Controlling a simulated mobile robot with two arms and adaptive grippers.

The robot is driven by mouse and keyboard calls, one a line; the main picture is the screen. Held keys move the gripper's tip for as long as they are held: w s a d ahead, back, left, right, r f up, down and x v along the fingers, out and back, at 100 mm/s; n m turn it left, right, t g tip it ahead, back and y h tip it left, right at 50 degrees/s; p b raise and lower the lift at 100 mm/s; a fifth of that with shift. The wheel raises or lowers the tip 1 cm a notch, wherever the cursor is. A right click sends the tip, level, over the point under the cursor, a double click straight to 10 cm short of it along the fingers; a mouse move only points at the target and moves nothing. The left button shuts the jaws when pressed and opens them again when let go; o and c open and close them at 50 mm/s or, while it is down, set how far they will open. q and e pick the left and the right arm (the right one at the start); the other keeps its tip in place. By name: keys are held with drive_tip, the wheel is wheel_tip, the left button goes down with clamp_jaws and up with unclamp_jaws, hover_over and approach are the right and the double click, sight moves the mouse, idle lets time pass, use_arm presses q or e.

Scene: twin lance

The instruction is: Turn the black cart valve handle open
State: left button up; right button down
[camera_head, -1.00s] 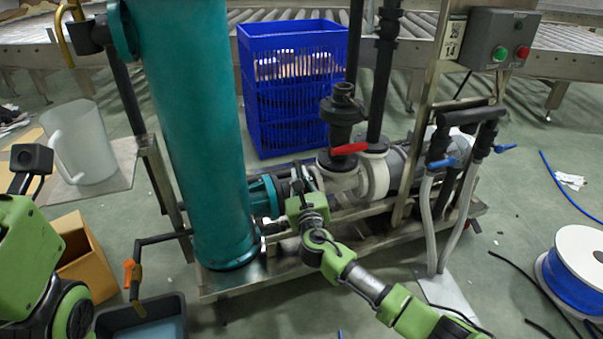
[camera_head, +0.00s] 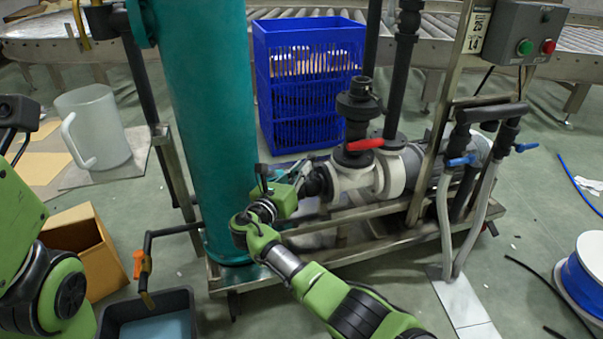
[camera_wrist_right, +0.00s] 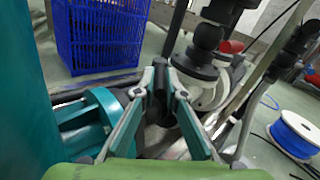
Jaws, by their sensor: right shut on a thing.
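My right gripper (camera_head: 298,172) is low at the cart's pipework, between the teal column (camera_head: 205,130) and the white pipe fitting (camera_head: 350,174). In the right wrist view its two fingers (camera_wrist_right: 160,82) come together on a short black handle (camera_wrist_right: 160,92). The fingers cover much of the handle, and its angle is hard to judge. In the head view the handle is mostly hidden by the gripper. A separate red lever (camera_head: 365,144) sits on the pipe to the right. My left arm shows at the left edge, with its fingers out of view.
A blue crate (camera_head: 306,105) stands behind the cart. Blue-handled taps (camera_head: 462,161) and hoses are on the right, with a cable spool (camera_head: 590,275) beyond. A cardboard box (camera_head: 85,255), a dark tub (camera_head: 150,310) and a white jug (camera_head: 95,125) stand on the left.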

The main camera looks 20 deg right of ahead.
idle(0.4)
drive_tip(key=c, duration=2.1)
unclamp_jaws()
drive_tip(key=v, duration=1.2)
drive_tip(key=shift+w+a, duration=0.1)
